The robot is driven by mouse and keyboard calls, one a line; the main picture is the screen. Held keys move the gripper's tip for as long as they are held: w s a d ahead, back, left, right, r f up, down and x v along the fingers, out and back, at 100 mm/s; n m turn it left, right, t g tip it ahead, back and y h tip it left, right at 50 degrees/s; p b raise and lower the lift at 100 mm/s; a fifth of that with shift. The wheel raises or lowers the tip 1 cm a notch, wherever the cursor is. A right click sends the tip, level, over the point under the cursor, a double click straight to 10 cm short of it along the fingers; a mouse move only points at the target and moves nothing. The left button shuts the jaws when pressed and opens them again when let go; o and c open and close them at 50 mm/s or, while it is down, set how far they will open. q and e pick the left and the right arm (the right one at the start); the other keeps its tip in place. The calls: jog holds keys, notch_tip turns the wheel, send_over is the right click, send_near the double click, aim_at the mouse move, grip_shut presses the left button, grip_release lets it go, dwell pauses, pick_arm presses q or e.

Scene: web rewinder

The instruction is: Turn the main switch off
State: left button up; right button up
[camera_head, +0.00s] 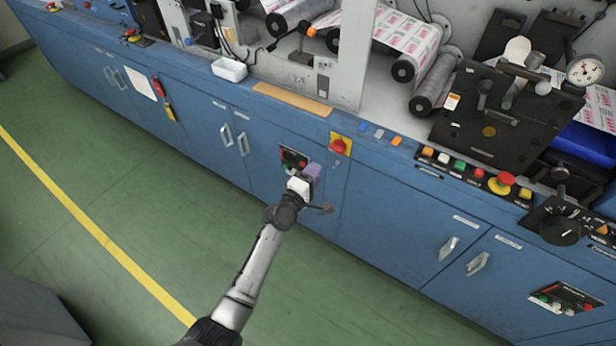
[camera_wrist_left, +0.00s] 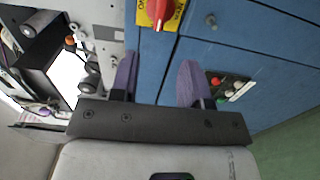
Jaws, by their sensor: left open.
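The main switch is a red rotary knob (camera_head: 340,146) on a yellow plate, set on the upper front of the blue cabinet in the head view. It also shows in the left wrist view at the top edge, partly cut off (camera_wrist_left: 158,10). My left gripper (camera_head: 313,171) is in front of the cabinet, a little below and left of the knob in the head view. Its two purple fingers (camera_wrist_left: 157,75) are apart with nothing between them, and the knob lies beyond their tips. The gripper is not on the knob. My right gripper is not in view.
A small button panel (camera_head: 293,158) sits beside my left gripper and partly behind it. A row of push buttons with a red emergency stop (camera_head: 500,183) is on the right. Rollers carry printed web (camera_head: 405,35) above. The green floor (camera_head: 130,190) in front is clear.

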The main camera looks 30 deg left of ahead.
pick_arm(q)
jog(key=shift+s+a+p, duration=0.1)
jog(key=shift+s+p, duration=0.2)
jog(key=shift+s, duration=1.2)
